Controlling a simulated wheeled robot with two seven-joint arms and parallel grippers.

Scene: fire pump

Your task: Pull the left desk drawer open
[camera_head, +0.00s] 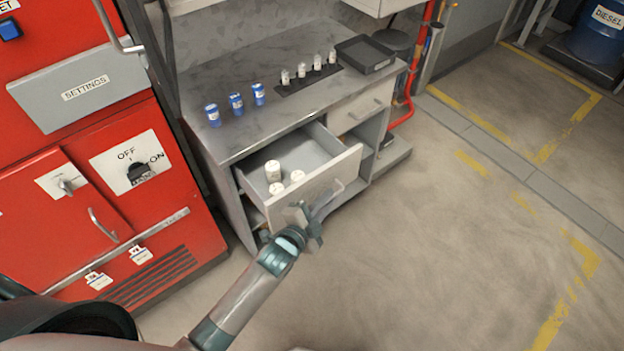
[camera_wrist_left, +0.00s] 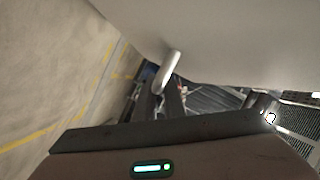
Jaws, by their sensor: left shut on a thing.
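The left desk drawer (camera_head: 318,184) is pulled out from the grey desk (camera_head: 225,145), with its inside showing. Several white containers (camera_head: 273,171) stand in its left part. My left gripper (camera_head: 316,216) is at the drawer front and shut on the drawer handle (camera_head: 331,197). The gripper partly hides the handle. In the left wrist view the pale drawer front (camera_wrist_left: 230,40) fills the top, and the metal handle (camera_wrist_left: 168,72) stands out from it. My right gripper is not in view.
Blue cans (camera_head: 236,102), small bottles on a dark mat and a black tray (camera_head: 365,54) stand on the desk top. A closed right drawer (camera_head: 362,107) is beside the open one. A red cabinet (camera_head: 125,170) stands at left. The floor at right is clear.

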